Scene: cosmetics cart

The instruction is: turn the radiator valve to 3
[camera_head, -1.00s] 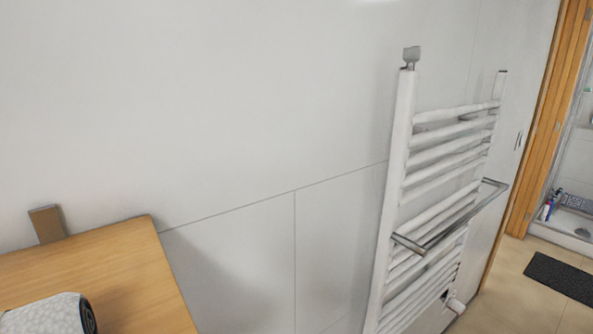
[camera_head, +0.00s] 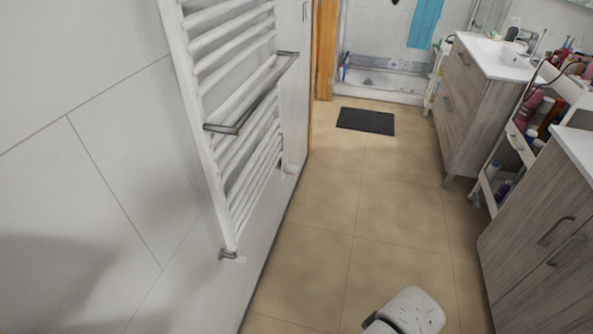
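A white towel radiator (camera_head: 203,125) with several horizontal bars hangs on the left wall. A metal towel rail (camera_head: 266,92) sticks out from its front. A small white knob (camera_head: 290,169), which looks like the radiator valve, sits low at the radiator's far side, near the floor. It is too small to read any number on it. A metal fitting (camera_head: 228,254) shows at the radiator's near bottom corner. My gripper is not in view. A white and grey rounded part at the bottom edge looks like part of my own body.
The tiled floor (camera_head: 327,225) is clear between the radiator wall and the cabinets. A dark mat (camera_head: 366,121) lies before the shower. A sink cabinet (camera_head: 477,95), a cart with bottles (camera_head: 512,150) and a nearer wooden cabinet (camera_head: 535,235) line the right side.

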